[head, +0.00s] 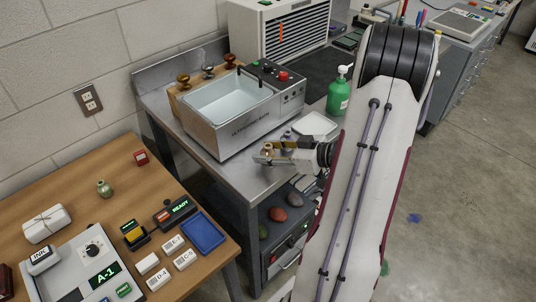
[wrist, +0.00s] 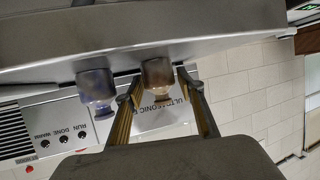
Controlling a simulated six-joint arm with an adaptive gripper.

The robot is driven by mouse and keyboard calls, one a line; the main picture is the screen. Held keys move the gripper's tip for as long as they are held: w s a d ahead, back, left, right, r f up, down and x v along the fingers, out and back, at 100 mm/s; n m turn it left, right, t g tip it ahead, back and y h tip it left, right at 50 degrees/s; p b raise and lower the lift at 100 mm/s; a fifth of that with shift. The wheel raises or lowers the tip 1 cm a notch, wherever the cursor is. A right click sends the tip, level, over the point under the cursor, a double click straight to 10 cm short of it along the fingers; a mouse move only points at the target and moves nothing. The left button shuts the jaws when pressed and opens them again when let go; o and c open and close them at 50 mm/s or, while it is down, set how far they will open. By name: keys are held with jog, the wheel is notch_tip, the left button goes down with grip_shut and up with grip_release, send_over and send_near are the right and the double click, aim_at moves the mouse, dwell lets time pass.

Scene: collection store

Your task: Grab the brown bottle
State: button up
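The brown bottle (wrist: 158,75) shows in the wrist view, which looks upside down, standing on the steel bench. My gripper (wrist: 159,82) has one finger on each side of it, with the fingertips near its sides. The fingers are apart, and a small gap seems to show on the right side; contact is hard to tell. In the head view my gripper (head: 267,152) is low over the bench front, in front of the ultrasonic bath, and largely covers the bottle. A purple-grey bottle (wrist: 96,85) stands close beside the brown one.
The ultrasonic bath (head: 232,112) stands just behind the gripper. A white tray (head: 316,124) and a green pump bottle (head: 338,96) are to the right on the bench. A wooden table (head: 75,195) with labelled boxes and a blue tray (head: 203,232) is at the lower left.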

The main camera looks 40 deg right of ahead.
aim_at(268, 145)
jog(key=c, duration=1)
jog(key=shift+o, duration=0.2)
jog(key=shift+r, duration=0.15)
jog(key=shift+r, duration=4.9)
